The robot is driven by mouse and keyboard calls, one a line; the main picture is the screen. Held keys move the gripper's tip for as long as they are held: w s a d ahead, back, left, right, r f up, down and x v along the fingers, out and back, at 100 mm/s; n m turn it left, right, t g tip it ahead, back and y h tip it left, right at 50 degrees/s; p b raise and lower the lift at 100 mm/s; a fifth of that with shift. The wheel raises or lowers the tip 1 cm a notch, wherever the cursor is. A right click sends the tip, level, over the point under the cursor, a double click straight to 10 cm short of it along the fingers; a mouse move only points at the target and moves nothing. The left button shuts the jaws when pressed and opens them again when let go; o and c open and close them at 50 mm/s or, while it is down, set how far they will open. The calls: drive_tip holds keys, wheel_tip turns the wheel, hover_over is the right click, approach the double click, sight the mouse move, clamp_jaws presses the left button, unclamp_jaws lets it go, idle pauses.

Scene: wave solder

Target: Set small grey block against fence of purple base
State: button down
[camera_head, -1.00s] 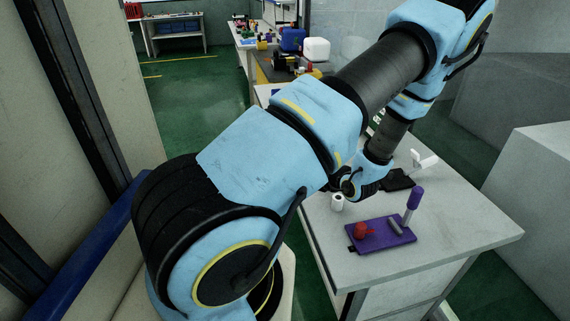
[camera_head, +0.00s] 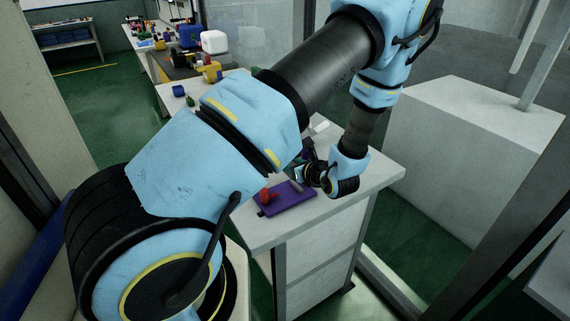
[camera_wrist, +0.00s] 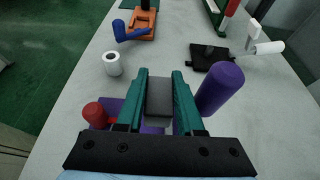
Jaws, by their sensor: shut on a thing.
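My gripper (camera_wrist: 160,80) has its teal fingers closed on the two sides of a small grey block (camera_wrist: 159,97) in the wrist view. The purple base (camera_wrist: 113,106) lies below and partly behind the fingers. In the head view the purple base (camera_head: 285,205) lies flat on the table, with my gripper (camera_head: 304,174) at its far right side. A grey bar (camera_head: 296,186) shows on the base there. The fence and any contact with the block are hidden.
The grey table (camera_head: 345,203) has a bare front right corner. A white roll (camera_wrist: 112,64), an orange part with a blue handle (camera_wrist: 130,31) and a black part with a white handle (camera_wrist: 212,57) stand beyond the base.

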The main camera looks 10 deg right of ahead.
sight(290, 190)
drive_tip(key=shift+f+b, duration=0.2)
drive_tip(key=shift+b, duration=0.15)
wheel_tip(290, 190, down, 6)
drive_tip(key=b, duration=0.5)
drive_tip(key=shift+r, duration=0.2)
drive_tip(key=shift+f+b, duration=0.55)
drive_tip(key=shift+c, duration=2.3)
unclamp_jaws()
drive_tip(key=shift+s+d, duration=0.1)
drive_tip(key=shift+s+d+r, duration=0.1)
drive_tip(key=shift+s+d, duration=0.1)
drive_tip(key=shift+s, duration=0.05)
drive_tip(key=b+v, duration=0.2)
drive_tip(key=v, duration=0.8)
drive_tip(key=shift+a+r+b, duration=0.1)
drive_tip(key=shift+a+b, duration=0.05)
drive_tip(key=shift+b, duration=0.25)
